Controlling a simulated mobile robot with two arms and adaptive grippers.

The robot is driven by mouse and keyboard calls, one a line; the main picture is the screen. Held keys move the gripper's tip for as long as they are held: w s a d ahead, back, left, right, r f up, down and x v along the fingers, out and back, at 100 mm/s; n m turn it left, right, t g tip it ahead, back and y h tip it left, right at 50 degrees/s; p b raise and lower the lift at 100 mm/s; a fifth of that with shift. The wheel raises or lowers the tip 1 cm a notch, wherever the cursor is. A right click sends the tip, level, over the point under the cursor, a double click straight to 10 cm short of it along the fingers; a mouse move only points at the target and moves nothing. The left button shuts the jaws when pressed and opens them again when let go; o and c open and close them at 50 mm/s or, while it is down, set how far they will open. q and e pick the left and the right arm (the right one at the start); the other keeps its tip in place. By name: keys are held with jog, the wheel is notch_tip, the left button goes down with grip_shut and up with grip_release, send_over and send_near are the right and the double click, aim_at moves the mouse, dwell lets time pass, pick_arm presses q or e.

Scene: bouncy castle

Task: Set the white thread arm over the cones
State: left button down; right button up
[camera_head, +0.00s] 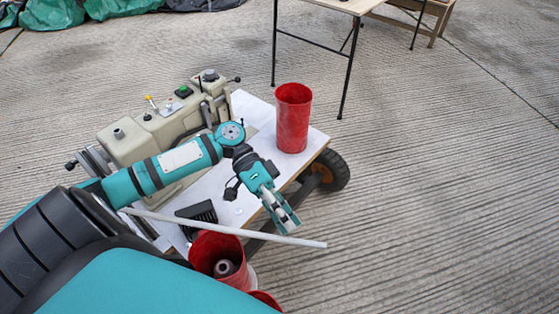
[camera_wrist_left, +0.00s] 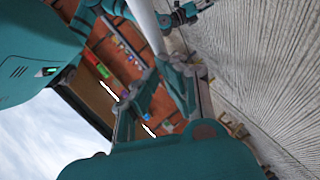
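The white thread arm (camera_head: 245,233), a long thin rod, slants across the front of the cart, its right end free beyond the edge. It also shows in the left wrist view (camera_wrist_left: 148,22), running toward my fingertips. My left gripper (camera_head: 287,222) points down just above the rod near its right end; its fingers look apart. Contact with the rod cannot be told. It also shows in the wrist view (camera_wrist_left: 165,75). Below the rod, a red holder (camera_head: 203,246) surrounds a pale cone (camera_head: 225,268). Part of my right gripper (camera_wrist_left: 182,14) seems to show; its fingers are unclear.
A beige machine (camera_head: 150,135) stands on the white-topped cart (camera_head: 249,110). A red cylinder (camera_head: 293,118) stands at the cart's far right corner, above a wheel (camera_head: 333,170). A black-legged table (camera_head: 335,5) is behind. Open concrete lies to the right.

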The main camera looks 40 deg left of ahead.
pick_arm(q)
jog(key=shift+s+d+f, duration=0.1)
jog(key=shift+s, duration=0.25)
jog(key=v, duration=1.2)
jog(key=shift+w, duration=0.35)
